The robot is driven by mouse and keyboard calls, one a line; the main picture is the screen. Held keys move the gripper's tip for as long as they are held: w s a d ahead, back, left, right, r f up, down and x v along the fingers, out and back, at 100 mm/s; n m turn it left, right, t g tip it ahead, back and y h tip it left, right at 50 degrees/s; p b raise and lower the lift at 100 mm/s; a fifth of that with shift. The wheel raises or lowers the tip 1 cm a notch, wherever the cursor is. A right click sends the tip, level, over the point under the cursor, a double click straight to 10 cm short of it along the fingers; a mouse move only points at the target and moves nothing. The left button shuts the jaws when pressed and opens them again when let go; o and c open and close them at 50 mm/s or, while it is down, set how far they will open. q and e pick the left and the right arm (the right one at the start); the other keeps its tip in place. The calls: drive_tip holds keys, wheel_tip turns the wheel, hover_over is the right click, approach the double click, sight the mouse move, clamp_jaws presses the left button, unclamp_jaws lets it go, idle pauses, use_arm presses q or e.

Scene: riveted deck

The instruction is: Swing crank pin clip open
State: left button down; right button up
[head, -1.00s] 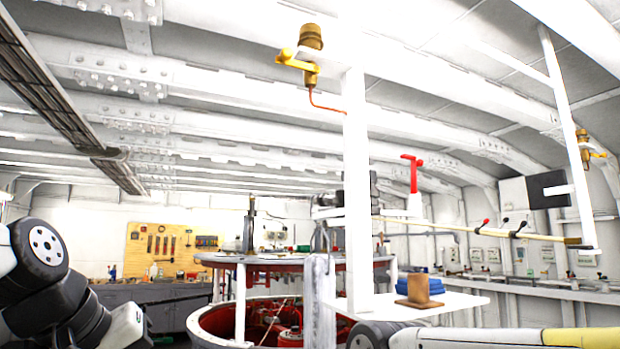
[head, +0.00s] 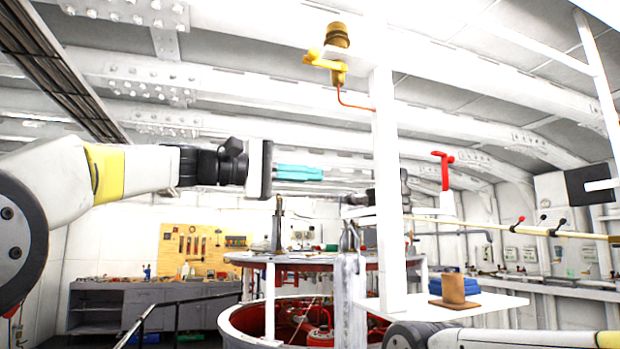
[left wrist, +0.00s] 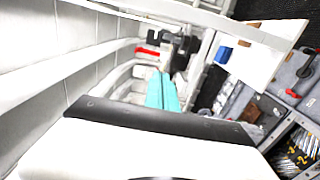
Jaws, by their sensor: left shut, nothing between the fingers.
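My left gripper (head: 298,173) reaches in from the left with its teal fingers shut together and empty. They point right, toward a white post (head: 386,220), and appear apart from everything. The left wrist view also shows the shut teal fingers (left wrist: 162,92). I cannot make out the crank pin clip for certain. A red upright lever (head: 444,172) stands on a white block right of the post. A dark mechanism (head: 361,199) is partly hidden by the post. My right gripper is out of view; part of my right arm shows at the bottom right.
A brass fitting with a yellow handle (head: 325,61) sits high on the post. A white shelf (head: 490,304) carries a brown block (head: 453,289) and blue items (head: 447,283). A round red-rimmed structure (head: 250,325) stands behind. Open air lies around my left gripper.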

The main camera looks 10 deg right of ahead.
use_arm(q)
drive_tip(key=s+d, duration=0.2)
drive_tip(key=d, duration=0.7)
drive_tip(key=shift+s+d, duration=0.3)
drive_tip(key=shift+s, duration=0.05)
